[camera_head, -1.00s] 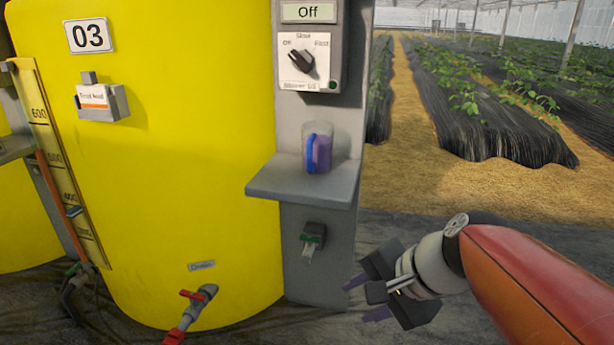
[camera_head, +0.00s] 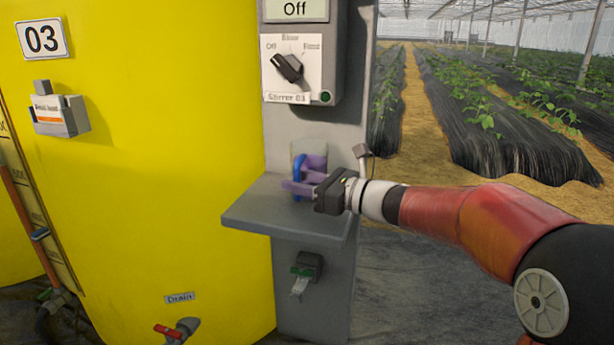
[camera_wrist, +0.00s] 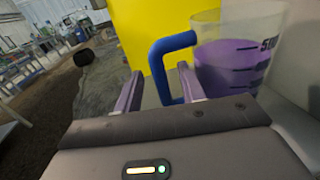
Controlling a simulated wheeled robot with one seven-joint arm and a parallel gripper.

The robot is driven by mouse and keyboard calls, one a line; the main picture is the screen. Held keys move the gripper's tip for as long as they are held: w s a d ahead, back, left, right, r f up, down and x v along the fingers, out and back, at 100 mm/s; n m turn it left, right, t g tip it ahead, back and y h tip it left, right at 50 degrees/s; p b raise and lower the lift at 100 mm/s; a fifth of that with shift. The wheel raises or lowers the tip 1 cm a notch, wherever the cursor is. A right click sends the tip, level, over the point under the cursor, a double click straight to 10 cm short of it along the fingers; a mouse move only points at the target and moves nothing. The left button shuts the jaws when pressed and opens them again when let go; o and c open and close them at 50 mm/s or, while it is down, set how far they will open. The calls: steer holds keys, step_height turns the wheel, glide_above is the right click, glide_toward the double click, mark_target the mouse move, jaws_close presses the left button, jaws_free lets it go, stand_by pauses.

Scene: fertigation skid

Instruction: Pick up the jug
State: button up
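The jug (camera_head: 317,161) is clear, holds purple liquid and has a blue handle. It stands upright on the grey shelf (camera_head: 262,219). In the wrist view the jug (camera_wrist: 230,66) is at the upper right, with its handle (camera_wrist: 172,43) toward my gripper. My gripper (camera_head: 291,180) is at the shelf, by the handle side of the jug. Its purple fingers (camera_wrist: 160,71) are apart, one on each side of the handle's upright part, and do not look closed on it. My gripper hides part of the jug's lower side in the head view.
A grey post with a stirrer control box (camera_head: 292,70) rises behind and above the shelf. A yellow tank (camera_head: 160,150) stands at the left. A small green-and-grey fitting (camera_head: 305,270) is below the shelf. Crop rows and open ground lie to the right.

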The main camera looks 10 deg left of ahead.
steer(key=shift+x, duration=1.5)
steer(key=shift+c, duration=0.4)
jaws_close()
steer(key=shift+r, duration=0.1)
